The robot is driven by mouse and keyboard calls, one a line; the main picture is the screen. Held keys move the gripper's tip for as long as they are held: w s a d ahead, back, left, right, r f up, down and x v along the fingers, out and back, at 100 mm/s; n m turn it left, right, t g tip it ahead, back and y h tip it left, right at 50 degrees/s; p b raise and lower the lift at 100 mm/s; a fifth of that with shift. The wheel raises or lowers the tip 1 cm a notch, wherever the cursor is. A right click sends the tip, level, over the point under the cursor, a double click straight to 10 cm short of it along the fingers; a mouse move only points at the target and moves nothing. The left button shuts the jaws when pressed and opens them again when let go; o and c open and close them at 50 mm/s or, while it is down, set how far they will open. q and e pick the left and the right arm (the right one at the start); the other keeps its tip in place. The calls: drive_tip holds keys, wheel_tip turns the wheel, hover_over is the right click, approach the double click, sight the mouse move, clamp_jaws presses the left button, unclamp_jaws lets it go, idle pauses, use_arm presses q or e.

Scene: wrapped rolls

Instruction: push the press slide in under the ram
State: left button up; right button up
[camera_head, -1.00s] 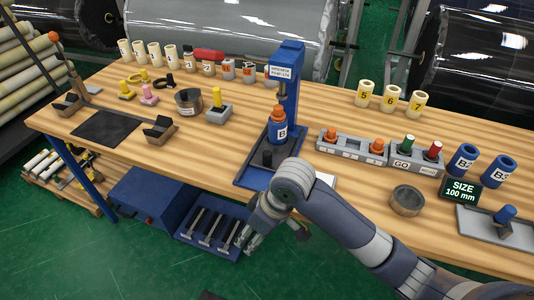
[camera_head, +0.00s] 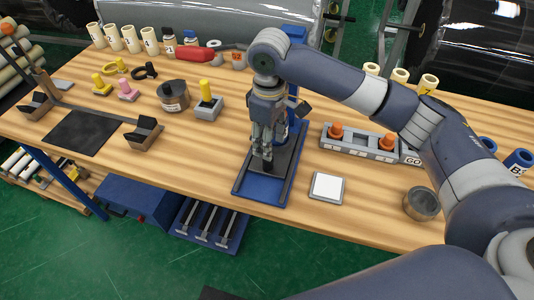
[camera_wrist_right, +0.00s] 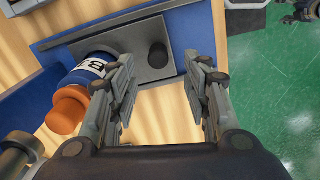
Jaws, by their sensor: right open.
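The blue press frame (camera_head: 262,193) stands mid-bench in the head view. My right arm hides most of its column and the ram. The dark slide (camera_wrist_right: 185,42) lies on the blue base, with a black knob (camera_wrist_right: 157,55) standing at its front. A blue roll with an orange top (camera_wrist_right: 73,104) sits on the slide in the wrist view; my gripper hides it in the head view. My right gripper (camera_head: 264,152) points down at the slide. Its fingers (camera_wrist_right: 165,95) are open and empty, with the knob between and beyond them in the wrist view. My left gripper is not in view.
A white square pad (camera_head: 327,187) lies right of the press base. A grey rack with orange plugs (camera_head: 357,142) and a round cup (camera_head: 421,203) are farther right. A yellow-handled stamp block (camera_head: 208,106) stands left. Bare wood lies between that block and the press.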

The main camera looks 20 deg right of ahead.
sight(274, 147)
wheel_tip(274, 147, down, 4)
drive_tip(key=shift+r, duration=0.15)
drive_tip(key=shift+w+f+p, duration=0.2)
drive_tip(key=shift+f+p, duration=0.1)
drive_tip(key=shift+f, duration=0.55)
wheel_tip(274, 147, down, 3)
drive_tip(key=shift+r, duration=0.2)
drive_tip(key=c, duration=0.6)
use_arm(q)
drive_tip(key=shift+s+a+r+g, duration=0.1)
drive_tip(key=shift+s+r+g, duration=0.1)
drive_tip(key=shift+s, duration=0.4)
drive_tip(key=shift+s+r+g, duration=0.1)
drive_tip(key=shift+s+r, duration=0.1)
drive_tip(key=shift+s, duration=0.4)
use_arm(e)
clamp_jaws()
